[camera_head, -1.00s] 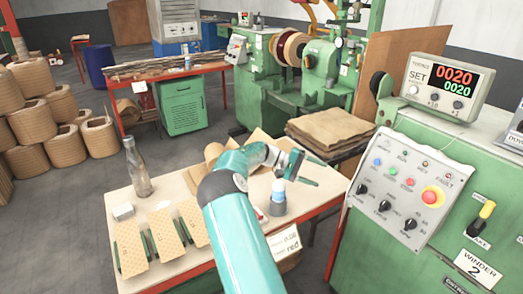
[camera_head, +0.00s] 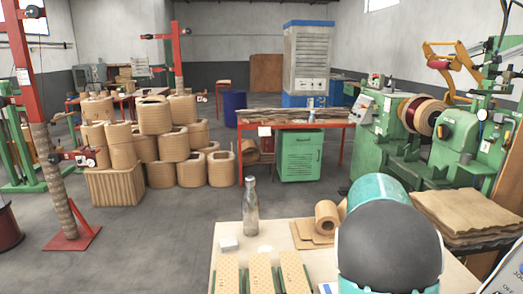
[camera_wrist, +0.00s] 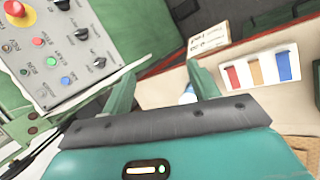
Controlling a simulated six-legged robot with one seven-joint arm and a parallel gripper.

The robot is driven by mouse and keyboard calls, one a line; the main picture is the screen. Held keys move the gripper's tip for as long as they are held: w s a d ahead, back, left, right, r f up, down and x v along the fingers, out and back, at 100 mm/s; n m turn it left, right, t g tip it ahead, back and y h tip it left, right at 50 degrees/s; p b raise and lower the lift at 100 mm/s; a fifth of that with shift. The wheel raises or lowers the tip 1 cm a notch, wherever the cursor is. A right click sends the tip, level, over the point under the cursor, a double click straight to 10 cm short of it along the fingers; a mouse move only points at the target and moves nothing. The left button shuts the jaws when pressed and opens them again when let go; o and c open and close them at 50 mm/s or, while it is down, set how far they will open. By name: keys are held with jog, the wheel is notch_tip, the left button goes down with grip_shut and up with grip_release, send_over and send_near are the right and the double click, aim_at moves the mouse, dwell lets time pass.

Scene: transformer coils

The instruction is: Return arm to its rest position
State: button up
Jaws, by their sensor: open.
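My gripper (camera_wrist: 162,84) shows in the wrist view with its two green fingers spread apart. It is open, with nothing clasped between the fingers. A pale blue-white object (camera_wrist: 188,95), partly hidden, shows below and beyond the fingers at the table's edge. In the head view my teal and dark arm (camera_head: 385,240) fills the lower right and hides part of the table; the gripper itself is out of sight there.
The wrist view shows a control panel (camera_wrist: 77,62) with buttons at upper left, close to the gripper, and a card with coloured strips (camera_wrist: 262,70). Stacked tan coils (camera_head: 155,117), a green cabinet (camera_head: 299,155) and a winding machine (camera_head: 405,150) stand behind.

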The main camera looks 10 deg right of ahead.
jog(key=s+a+r+n+t+y, duration=0.1)
jog(key=s+a+r+t, duration=0.15)
jog(key=a, duration=0.65)
jog(key=s+a+r+n+t+y, duration=0.1)
jog(key=a+r+n+t+y, duration=0.15)
jog(key=a, duration=0.75)
jog(key=s+a+n+t, duration=0.1)
jog(key=s+a+t, duration=0.1)
jog(key=s+a, duration=0.3)
jog(key=s+a+r+n+t, duration=0.1)
jog(key=s+a+t, duration=0.2)
jog(key=a, duration=0.7)
jog(key=shift+s+r+y, duration=0.25)
jog(key=shift+s+y, duration=0.2)
jog(key=shift+s, duration=0.6)
jog(key=c, duration=0.5)
jog(key=shift+d, duration=0.1)
jog(key=shift+d, duration=0.1)
